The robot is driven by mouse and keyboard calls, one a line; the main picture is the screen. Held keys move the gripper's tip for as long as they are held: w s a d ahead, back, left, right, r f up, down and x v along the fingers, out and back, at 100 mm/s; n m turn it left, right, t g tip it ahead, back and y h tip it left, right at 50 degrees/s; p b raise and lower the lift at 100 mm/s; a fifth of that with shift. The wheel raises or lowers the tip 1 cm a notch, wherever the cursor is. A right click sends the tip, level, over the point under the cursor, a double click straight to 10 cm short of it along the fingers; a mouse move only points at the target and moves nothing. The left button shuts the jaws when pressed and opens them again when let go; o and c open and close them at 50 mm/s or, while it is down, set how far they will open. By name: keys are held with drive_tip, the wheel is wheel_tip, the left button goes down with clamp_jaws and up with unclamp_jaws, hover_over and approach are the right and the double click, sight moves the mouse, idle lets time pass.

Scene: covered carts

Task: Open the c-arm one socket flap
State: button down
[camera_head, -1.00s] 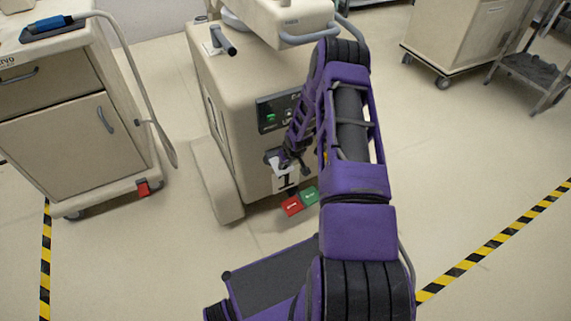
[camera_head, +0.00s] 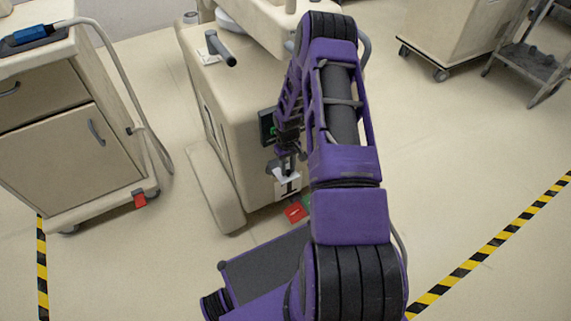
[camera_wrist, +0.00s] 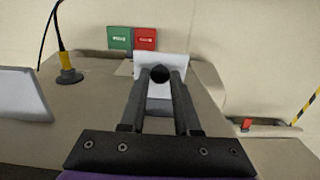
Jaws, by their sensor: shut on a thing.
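The c-arm one (camera_head: 225,100) is the beige machine in the middle of the head view, marked low down with a white plate bearing a "1". My gripper (camera_head: 286,168) is at this low front part, beside the white plate. In the wrist view my gripper (camera_wrist: 160,76) has its two dark fingers close together on a small dark rounded part, which I take for the socket flap (camera_wrist: 159,73). A white plate (camera_wrist: 174,60) is right behind the fingertips. My fingers and arm hide much of the socket, so I cannot tell how far the flap stands open.
A red pedal (camera_head: 295,212) and a partly hidden green one are low by the machine; a yellow plug (camera_wrist: 68,68) with a black cable is beside my fingers. A beige cart (camera_head: 75,130) stands left, another (camera_head: 455,35) back right.

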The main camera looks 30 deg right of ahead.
sight(288, 171)
drive_tip(key=c, duration=0.7)
unclamp_jaws()
drive_tip(key=shift+o, duration=0.2)
wheel_tip(288, 171, up, 12)
drive_tip(key=p, duration=0.1)
drive_tip(key=shift+p, duration=0.35)
drive_tip(key=shift+w, duration=0.1)
